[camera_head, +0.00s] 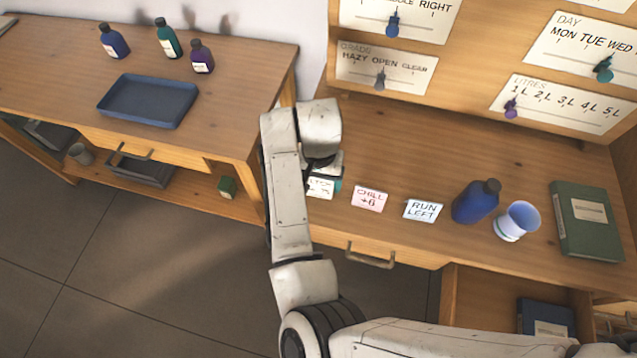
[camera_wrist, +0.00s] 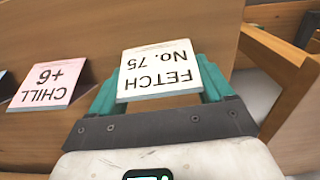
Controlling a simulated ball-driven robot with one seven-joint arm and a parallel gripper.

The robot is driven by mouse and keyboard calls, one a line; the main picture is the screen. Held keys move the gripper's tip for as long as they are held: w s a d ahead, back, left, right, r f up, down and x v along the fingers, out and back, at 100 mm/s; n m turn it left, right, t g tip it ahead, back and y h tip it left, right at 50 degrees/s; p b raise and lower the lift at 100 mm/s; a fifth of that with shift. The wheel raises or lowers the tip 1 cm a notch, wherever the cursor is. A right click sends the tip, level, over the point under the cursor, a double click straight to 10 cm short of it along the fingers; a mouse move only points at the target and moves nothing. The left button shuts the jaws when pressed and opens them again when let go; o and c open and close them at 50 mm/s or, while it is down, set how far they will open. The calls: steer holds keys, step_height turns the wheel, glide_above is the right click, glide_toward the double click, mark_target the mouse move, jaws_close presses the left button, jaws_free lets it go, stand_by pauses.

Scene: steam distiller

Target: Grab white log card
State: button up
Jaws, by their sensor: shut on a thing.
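A white card reading "FETCH No. 75" (camera_wrist: 160,72) sits between the teal fingers of my gripper (camera_wrist: 158,80) in the wrist view. The gripper is shut on it. In the head view the same card (camera_head: 320,188) shows at the desk's front left, partly covered by my gripper (camera_head: 327,178). I cannot tell whether the card still touches the desk. Another white card reading "RUN LEFT" (camera_head: 422,210) stands farther right on the desk.
A pink "CHILL +6" card (camera_head: 369,198) stands just right of my gripper. A blue bottle (camera_head: 476,202), a pale cup (camera_head: 517,221) and a green book (camera_head: 586,235) are farther right. A drawer (camera_head: 515,290) is open below. A side table holds a blue tray (camera_head: 148,101).

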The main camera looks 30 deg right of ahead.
steer(key=c, duration=0.3)
steer(key=shift+r, duration=0.15)
steer(key=shift+c, duration=0.2)
